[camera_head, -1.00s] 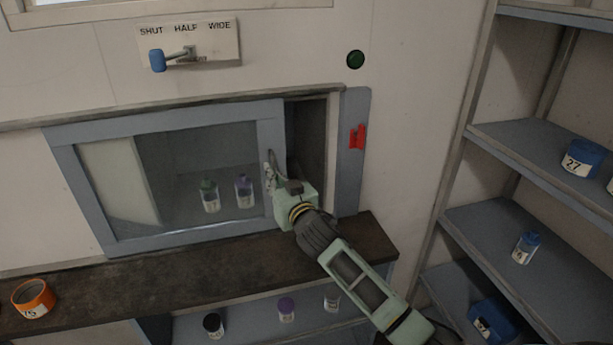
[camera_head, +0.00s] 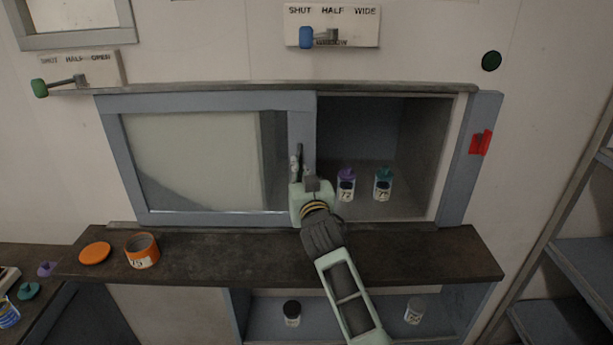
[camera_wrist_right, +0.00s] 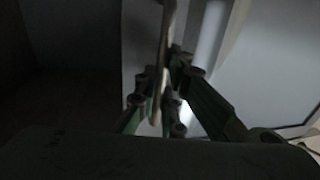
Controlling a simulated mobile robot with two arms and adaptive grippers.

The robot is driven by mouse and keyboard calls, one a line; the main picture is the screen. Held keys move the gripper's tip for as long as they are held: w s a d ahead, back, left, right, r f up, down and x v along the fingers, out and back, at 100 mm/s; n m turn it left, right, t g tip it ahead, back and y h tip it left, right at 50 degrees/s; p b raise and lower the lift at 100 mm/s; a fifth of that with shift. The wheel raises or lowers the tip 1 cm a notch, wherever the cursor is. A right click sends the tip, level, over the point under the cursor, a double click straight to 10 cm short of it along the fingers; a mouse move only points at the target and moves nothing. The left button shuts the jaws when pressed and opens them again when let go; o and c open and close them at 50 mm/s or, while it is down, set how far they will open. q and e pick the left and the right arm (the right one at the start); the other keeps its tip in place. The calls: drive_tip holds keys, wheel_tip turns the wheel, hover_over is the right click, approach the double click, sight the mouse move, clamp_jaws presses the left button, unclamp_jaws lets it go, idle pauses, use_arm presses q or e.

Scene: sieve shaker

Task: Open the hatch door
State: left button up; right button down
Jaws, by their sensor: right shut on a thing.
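The hatch door (camera_head: 218,219) is a sliding glass panel in a blue-grey frame. It stands well to the left, with the right half of the hatch opening uncovered. My right gripper (camera_head: 297,172) is shut on the door's upright handle (camera_head: 299,155) at the right side of the door frame. The right wrist view shows the fingers closed around the handle bar (camera_wrist_right: 165,50). Inside the opening stand a purple-capped bottle (camera_head: 346,185) and a teal-capped bottle (camera_head: 383,184). My left gripper is not in view.
A dark ledge (camera_head: 420,255) runs below the hatch, with an orange jar (camera_head: 142,252) and an orange lid (camera_head: 95,253) at its left. Above are a blue-knobbed lever (camera_head: 306,38) marked SHUT HALF WIDE and a green-knobbed lever (camera_head: 40,88). Blue-grey shelves (camera_head: 575,262) stand at the right.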

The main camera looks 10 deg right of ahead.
drive_tip(key=shift+d, duration=0.1)
drive_tip(key=c, duration=2.1)
unclamp_jaws()
drive_tip(key=shift+s, duration=0.1)
drive_tip(key=s, duration=1.2)
drive_tip(key=shift+a, duration=0.25)
